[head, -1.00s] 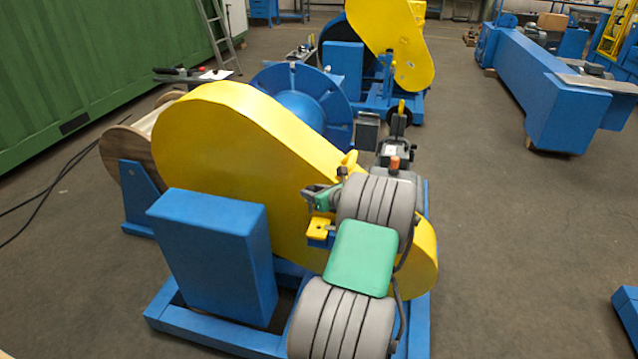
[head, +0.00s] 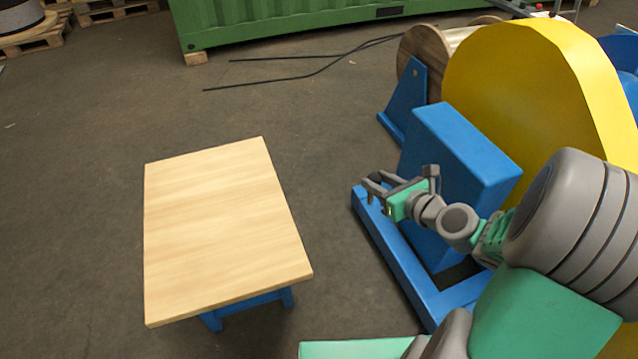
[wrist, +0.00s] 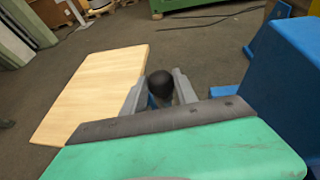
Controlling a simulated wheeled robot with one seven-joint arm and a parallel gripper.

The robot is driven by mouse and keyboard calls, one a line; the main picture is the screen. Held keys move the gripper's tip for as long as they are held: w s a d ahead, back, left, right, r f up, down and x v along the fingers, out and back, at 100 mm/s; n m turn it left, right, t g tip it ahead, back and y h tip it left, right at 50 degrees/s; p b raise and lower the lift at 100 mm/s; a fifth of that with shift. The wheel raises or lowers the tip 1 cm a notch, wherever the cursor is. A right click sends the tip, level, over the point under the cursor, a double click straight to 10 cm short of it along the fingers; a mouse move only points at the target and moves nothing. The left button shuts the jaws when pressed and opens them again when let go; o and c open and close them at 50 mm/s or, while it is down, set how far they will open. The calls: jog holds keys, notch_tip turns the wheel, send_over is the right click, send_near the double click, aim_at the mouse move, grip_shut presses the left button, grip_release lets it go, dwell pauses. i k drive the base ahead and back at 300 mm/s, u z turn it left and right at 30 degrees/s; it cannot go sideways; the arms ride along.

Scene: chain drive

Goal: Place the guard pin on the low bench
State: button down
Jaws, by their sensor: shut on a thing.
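The low bench (head: 215,225) has a bare light-wood top and blue legs, and stands left of centre in the head view. It also shows at the left in the wrist view (wrist: 100,85). My gripper (head: 372,191) is right of the bench, in front of the blue box, apart from the bench top. In the wrist view my gripper (wrist: 158,95) is shut on the guard pin (wrist: 160,83), whose dark round end shows between the fingers. A bit of blue shows below that end. In the head view the pin is too small to make out.
The blue box (head: 462,160) and blue base frame (head: 395,262) stand close beside my arm. The yellow guard (head: 530,80) and a wooden reel (head: 425,55) are behind. Black cables (head: 300,72) lie on the floor by the green container (head: 300,22). Floor around the bench is clear.

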aim_at(214, 210)
jog(key=u, duration=0.95)
jog(key=i, duration=0.4)
jog(key=u, duration=1.45)
